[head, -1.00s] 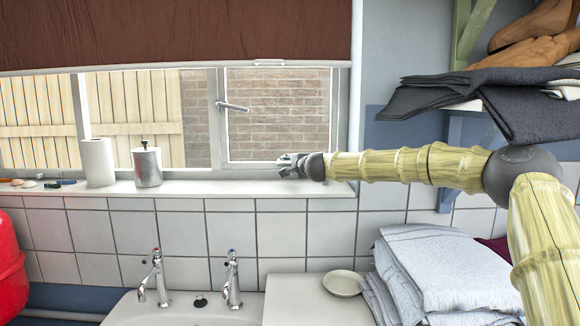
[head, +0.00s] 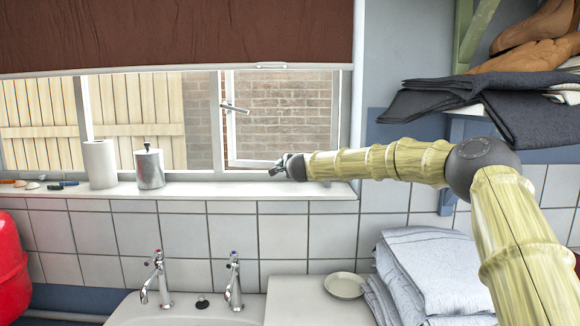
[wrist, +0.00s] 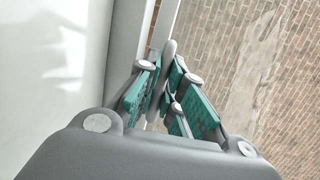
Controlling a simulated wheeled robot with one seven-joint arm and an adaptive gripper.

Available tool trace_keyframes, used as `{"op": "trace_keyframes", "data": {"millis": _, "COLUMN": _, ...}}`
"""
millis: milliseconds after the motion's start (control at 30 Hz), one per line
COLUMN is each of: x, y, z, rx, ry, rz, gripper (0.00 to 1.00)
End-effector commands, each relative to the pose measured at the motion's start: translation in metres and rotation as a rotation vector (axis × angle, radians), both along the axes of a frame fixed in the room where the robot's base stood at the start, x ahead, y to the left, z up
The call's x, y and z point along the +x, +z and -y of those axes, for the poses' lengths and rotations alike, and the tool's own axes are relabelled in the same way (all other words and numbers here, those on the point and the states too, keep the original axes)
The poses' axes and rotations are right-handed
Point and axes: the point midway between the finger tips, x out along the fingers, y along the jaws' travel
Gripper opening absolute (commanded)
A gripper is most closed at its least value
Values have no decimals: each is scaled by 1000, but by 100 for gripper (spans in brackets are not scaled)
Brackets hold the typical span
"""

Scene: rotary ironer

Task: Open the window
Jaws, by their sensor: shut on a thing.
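The window's right sash (head: 232,150) has a white frame and looks out on a brick wall. Its left edge stands slightly away from the fixed frame, so it looks a little ajar. A metal handle (head: 235,108) on its left side slants down to the right. My gripper (head: 275,169) is low at the sash's bottom edge, just above the sill. In the wrist view, my gripper (wrist: 167,82) has its teal-padded fingers closed around a slim grey window fitting (wrist: 169,50) beside the white frame. The fingers hide most of that fitting.
The white sill (head: 230,189) holds a metal canister (head: 150,170) and a white roll (head: 100,165) to the left. A brown blind (head: 180,35) hangs above. Taps (head: 233,282) and folded towels (head: 440,270) are below. A shelf with dark cloth (head: 460,95) stands right.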

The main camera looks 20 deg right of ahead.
Motion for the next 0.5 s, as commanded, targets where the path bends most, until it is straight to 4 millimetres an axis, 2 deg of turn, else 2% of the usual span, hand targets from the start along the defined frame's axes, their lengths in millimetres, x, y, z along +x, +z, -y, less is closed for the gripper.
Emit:
{"op": "trace_keyframes", "data": {"millis": 200, "x": 17, "y": 1, "z": 0, "rx": -2, "ry": -79, "rz": -1, "gripper": 0}}
{"op": "trace_keyframes", "data": {"millis": 500, "x": 23, "y": -1, "z": 0, "rx": 0, "ry": -110, "rz": 0, "gripper": 0}}
